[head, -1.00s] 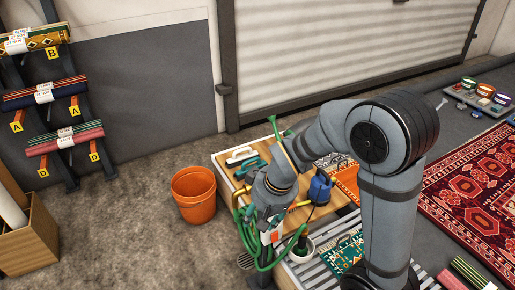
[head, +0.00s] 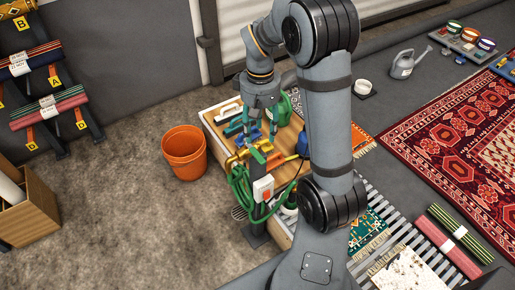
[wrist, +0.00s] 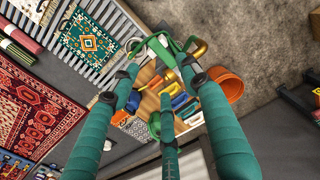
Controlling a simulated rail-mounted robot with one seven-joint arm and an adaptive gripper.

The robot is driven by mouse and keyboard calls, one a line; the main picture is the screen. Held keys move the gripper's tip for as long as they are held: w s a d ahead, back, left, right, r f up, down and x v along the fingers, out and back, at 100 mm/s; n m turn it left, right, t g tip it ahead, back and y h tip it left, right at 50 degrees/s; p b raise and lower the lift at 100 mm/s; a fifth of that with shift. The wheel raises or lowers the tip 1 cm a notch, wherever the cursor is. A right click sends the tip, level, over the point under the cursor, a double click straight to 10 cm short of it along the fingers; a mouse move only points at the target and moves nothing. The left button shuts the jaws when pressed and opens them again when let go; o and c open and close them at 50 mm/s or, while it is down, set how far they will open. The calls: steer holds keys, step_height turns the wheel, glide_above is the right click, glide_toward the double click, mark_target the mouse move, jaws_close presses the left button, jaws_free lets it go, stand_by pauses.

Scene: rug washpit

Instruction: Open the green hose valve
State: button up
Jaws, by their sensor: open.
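The green hose (head: 240,188) hangs in loops on a post at the near left corner of the wooden-topped bench. Brass-yellow fittings (head: 232,163) and a small green lever-like part (head: 258,156) sit at the top of the post. In the wrist view the green hose (wrist: 158,46) and a brass fitting (wrist: 200,49) lie beyond the fingertips. My gripper (head: 254,128) points down above the bench, behind the fittings and apart from them. Its teal fingers (wrist: 163,82) are spread, with nothing held between them. The valve's exact setting is too small to tell.
An orange bucket (head: 184,153) stands on the floor left of the bench. A white-handled brush (head: 228,112), a blue bottle (head: 303,145) and other tools crowd the bench top. My arm hides part of the bench's right side. A red rug (head: 455,130) lies at right.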

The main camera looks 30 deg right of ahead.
mark_target(259, 154)
step_height(259, 154, down, 9)
steer(key=shift+r+b, duration=0.1)
steer(key=shift+b, duration=0.4)
steer(key=shift+c, duration=0.3)
jaws_close()
stand_by(0.5)
